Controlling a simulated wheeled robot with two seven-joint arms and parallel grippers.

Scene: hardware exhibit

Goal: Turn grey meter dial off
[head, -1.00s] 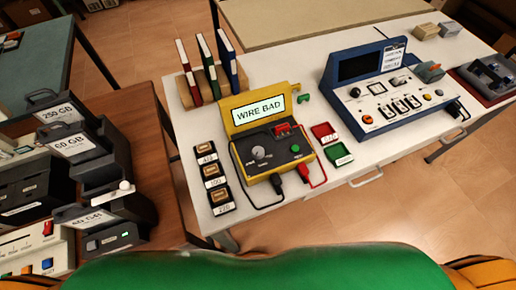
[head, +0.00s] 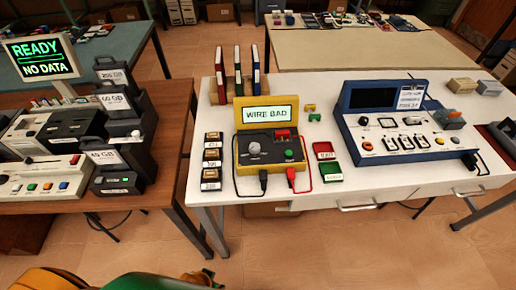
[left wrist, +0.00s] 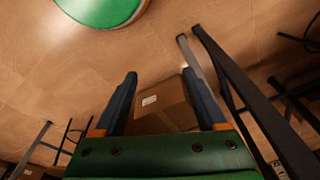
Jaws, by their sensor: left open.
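The yellow meter (head: 240,182) stands on the white table in the head view, with a display (head: 270,114) reading WIRE BAD. Its round grey dial (head: 253,148) sits on the dark front panel, left of a green button (head: 289,154). Which setting the dial points to is too small to tell. A black and a red lead plug into the meter's front. My left gripper (left wrist: 159,73) is open and empty in the left wrist view, over the floor and away from the meter. My right gripper is not in view.
Component trays (head: 211,174) stand left of the meter; red (head: 324,150) and green (head: 328,172) trays stand right. A blue instrument (head: 400,160) is further right, books (head: 238,72) behind. A wooden table (head: 60,208) with machines is at left. Floor in front is clear.

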